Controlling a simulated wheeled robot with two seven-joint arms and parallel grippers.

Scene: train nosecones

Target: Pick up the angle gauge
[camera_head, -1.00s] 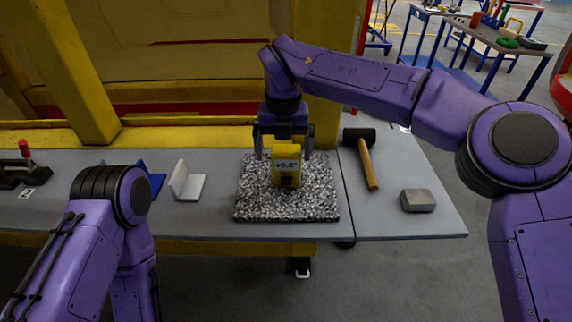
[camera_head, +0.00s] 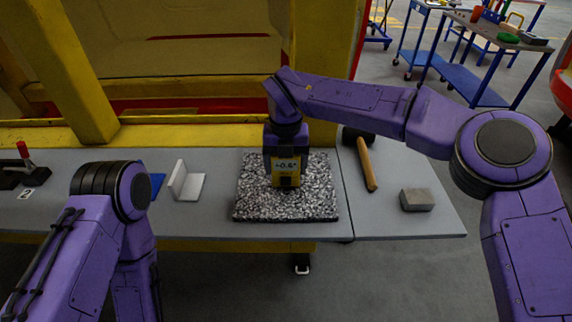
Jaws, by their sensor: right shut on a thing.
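The gripper hides the gauge's upper part. Whether the gauge's base still touches the plate is hard to tell. My left arm is at the lower left, and its gripper is out of view.
A hammer with a wooden handle (camera_head: 367,165) and a grey block (camera_head: 417,200) lie right of the plate. A light angle bracket (camera_head: 187,184) and a blue piece (camera_head: 157,184) are to the left. A red-handled clamp (camera_head: 24,168) sits at far left. A yellow frame (camera_head: 80,80) rises behind.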

